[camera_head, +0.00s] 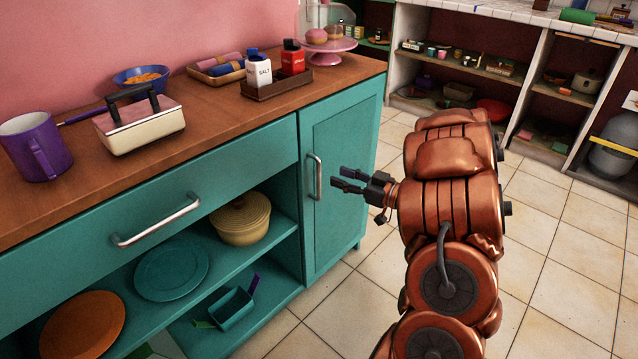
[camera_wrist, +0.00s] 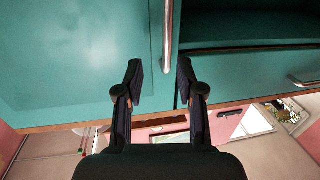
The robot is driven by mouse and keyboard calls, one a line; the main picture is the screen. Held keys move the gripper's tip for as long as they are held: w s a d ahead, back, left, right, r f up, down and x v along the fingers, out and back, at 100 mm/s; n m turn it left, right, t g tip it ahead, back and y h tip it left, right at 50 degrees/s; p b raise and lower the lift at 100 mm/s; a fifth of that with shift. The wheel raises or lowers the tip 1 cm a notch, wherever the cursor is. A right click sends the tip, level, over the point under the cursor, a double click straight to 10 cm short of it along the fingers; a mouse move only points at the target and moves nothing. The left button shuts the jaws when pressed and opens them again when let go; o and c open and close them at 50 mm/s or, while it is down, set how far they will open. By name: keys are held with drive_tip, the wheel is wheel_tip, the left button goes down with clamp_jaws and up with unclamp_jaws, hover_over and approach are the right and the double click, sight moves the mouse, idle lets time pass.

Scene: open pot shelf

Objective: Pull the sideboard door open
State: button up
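The teal sideboard door (camera_head: 339,172) is closed at the right end of the sideboard. Its silver vertical handle (camera_head: 318,177) stands near the door's left edge. My gripper (camera_head: 338,179) is open and empty, just in front of the door, with its fingertips pointing at the handle and close to it. In the wrist view, my two dark fingers (camera_wrist: 160,78) are spread apart, and the handle (camera_wrist: 168,38) runs down between their tips. I cannot tell from the views whether a finger touches the handle.
Left of the door are a drawer with a long handle (camera_head: 157,221) and open shelves with a yellow pot (camera_head: 241,220), plates and a teal bin. The wooden top (camera_head: 203,133) carries a purple mug (camera_head: 36,148), a butter dish and a shaker tray. Tiled floor (camera_head: 540,260) is clear at right.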

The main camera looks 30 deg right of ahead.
sight(319, 172)
drive_tip(key=shift+y, duration=0.3)
drive_tip(key=shift+a+b+x, duration=0.15)
drive_tip(key=shift+b+x, duration=0.35)
drive_tip(key=shift+x, duration=1.3)
drive_tip(key=shift+a+b+x, duration=0.2)
drive_tip(key=shift+b+x, duration=0.25)
drive_tip(key=shift+x, duration=1.4)
drive_tip(key=shift+s+f, duration=0.15)
drive_tip(key=shift+s, duration=0.05)
clamp_jaws()
